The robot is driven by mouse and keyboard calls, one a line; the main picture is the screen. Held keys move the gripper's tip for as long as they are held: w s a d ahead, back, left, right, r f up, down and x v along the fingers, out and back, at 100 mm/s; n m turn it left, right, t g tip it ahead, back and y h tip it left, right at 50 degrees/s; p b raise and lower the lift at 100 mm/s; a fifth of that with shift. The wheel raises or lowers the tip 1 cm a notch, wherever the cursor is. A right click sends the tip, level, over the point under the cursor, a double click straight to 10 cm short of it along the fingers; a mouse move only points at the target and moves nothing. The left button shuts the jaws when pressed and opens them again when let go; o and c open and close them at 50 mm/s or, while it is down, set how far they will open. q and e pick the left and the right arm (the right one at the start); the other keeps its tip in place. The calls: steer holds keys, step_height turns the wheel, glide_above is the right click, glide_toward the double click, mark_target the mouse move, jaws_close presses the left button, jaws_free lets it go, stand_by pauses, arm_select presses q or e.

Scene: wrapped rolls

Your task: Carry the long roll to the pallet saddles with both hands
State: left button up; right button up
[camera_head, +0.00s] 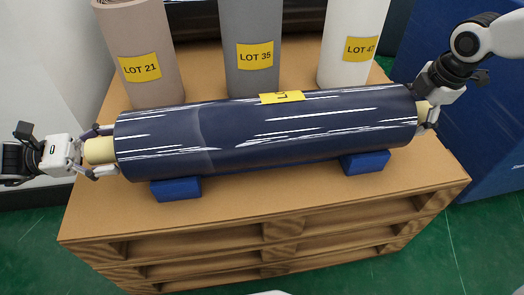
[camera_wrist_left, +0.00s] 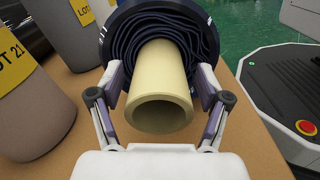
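The long roll (camera_head: 265,130), wrapped in dark blue film with a yellow label on top, lies across the pallet (camera_head: 270,205). It appears to rest on two blue saddles, left (camera_head: 176,190) and right (camera_head: 366,163). A cream core stub sticks out at each end. My left gripper (camera_head: 100,151) has its fingers on either side of the left stub; the left wrist view shows the core (camera_wrist_left: 160,95) with gaps to both fingers. My right gripper (camera_head: 427,112) is at the right stub; its finger contact is partly hidden.
Three upright rolls stand behind on the pallet: LOT 21 (camera_head: 140,50), LOT 35 (camera_head: 252,45) and LOT 47 (camera_head: 352,40). A dark wheeled base with a red button (camera_wrist_left: 305,127) shows in the left wrist view. The pallet's front strip is clear.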

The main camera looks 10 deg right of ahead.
arm_select(q)
steer(key=shift+a, duration=0.1)
steer(key=a, duration=1.2)
arm_select(e)
steer(key=shift+r, duration=0.1)
arm_select(q)
step_height(320, 180, up, 31)
steer(key=p, duration=3)
steer(key=shift+f+p, duration=0.2)
steer(key=shift+p, duration=0.15)
arm_select(e)
step_height(320, 180, up, 30)
steer(key=shift+r, duration=0.2)
arm_select(q)
steer(key=shift+d, duration=0.1)
